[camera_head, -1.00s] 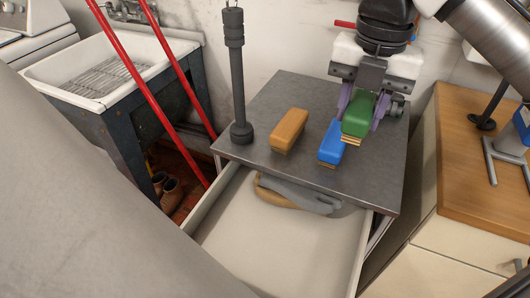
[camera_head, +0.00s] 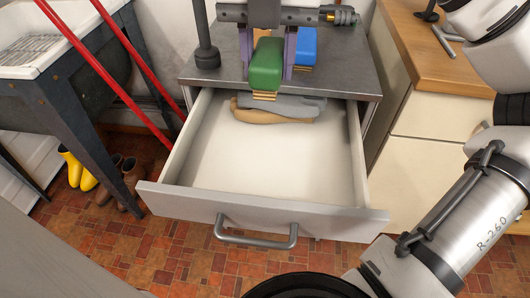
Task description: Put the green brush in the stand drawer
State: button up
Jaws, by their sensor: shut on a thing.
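The green brush (camera_head: 266,66) has a green back and tan bristles pointing down. My gripper (camera_head: 270,62) is shut on it, with a purple finger on each side. The brush shows in front of the stand's top edge, over the back part of the drawer. The stand drawer (camera_head: 262,213) is pulled open, with a white inside and a grey bar handle. Grey and tan gloves (camera_head: 275,107) lie at the back of the drawer, just below the brush in the picture. I cannot tell the exact height of the brush above them.
A blue brush (camera_head: 302,46) sits on the grey stand top (camera_head: 352,75). A dark post (camera_head: 205,50) stands at the stand's left. The drawer's middle and front are empty. A wooden-topped cabinet (camera_head: 430,50) is on the right. Red poles (camera_head: 112,85) lean at the left.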

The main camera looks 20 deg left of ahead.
notch_tip(320, 180, down, 20)
jog(key=b, duration=0.6)
jog(key=o, duration=0.6)
jog(key=shift+f, duration=0.1)
jog(key=o, duration=0.4)
jog(key=shift+o, duration=0.2)
notch_tip(320, 180, up, 12)
jog(key=p, duration=0.3)
jog(key=shift+r+p, duration=0.2)
jog(key=shift+p, duration=0.15)
